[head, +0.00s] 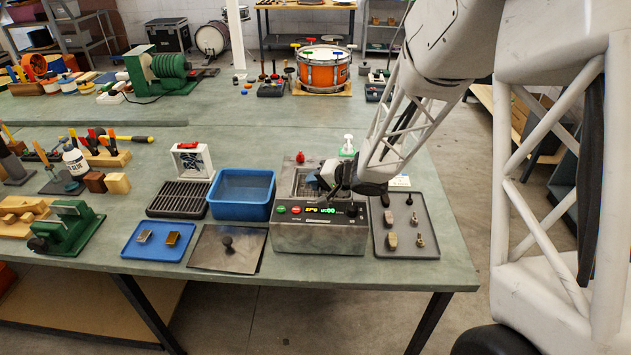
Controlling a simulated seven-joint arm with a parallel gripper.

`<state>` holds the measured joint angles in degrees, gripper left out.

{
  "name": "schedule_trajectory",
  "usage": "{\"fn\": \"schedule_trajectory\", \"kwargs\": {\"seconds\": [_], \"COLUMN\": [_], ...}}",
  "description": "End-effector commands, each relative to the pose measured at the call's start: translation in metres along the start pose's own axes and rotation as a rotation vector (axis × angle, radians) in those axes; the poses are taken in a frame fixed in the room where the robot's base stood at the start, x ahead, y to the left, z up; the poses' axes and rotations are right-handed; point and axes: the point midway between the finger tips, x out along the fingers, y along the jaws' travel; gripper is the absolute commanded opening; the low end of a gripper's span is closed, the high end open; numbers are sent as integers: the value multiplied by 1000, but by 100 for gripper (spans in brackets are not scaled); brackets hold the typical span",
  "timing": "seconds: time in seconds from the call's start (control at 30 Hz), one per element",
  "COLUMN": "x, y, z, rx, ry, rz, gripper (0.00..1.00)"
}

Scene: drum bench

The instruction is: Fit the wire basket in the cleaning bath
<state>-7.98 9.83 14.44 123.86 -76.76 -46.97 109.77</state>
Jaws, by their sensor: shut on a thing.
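The cleaning bath (318,238) is a grey metal box with a lit display and buttons on its front, near the front edge of the bench. The wire basket (306,185) shows in the bath's open top, its right part hidden behind my gripper. My gripper (329,182) is over the bath's opening, shut on the basket. The exact grip and how deep the basket sits are hard to tell at this size.
A blue tub (241,208) and a dark slatted rack (178,198) stand left of the bath. A flat metal lid (227,259) with a black knob and a blue tray (157,251) lie in front of them. A grey tray (405,249) with small parts lies to the right.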

Motion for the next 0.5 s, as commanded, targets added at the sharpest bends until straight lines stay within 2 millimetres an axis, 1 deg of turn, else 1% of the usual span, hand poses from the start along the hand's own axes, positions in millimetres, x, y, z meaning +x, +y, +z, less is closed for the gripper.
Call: {"fn": "schedule_trajectory", "kwargs": {"seconds": [0.03, 0.07, 0.1, 0.27, 0.5], "x": [6, 6, 6, 6, 6], "y": [35, 35, 35, 35, 35], "z": [17, 17, 17, 17, 17], "rx": [39, 39, 39, 39, 39], "ry": [-22, -22, -22, -22, -22], "rz": [36, 36, 36, 36, 36], "gripper": [0, 0, 21, 45, 46]}}
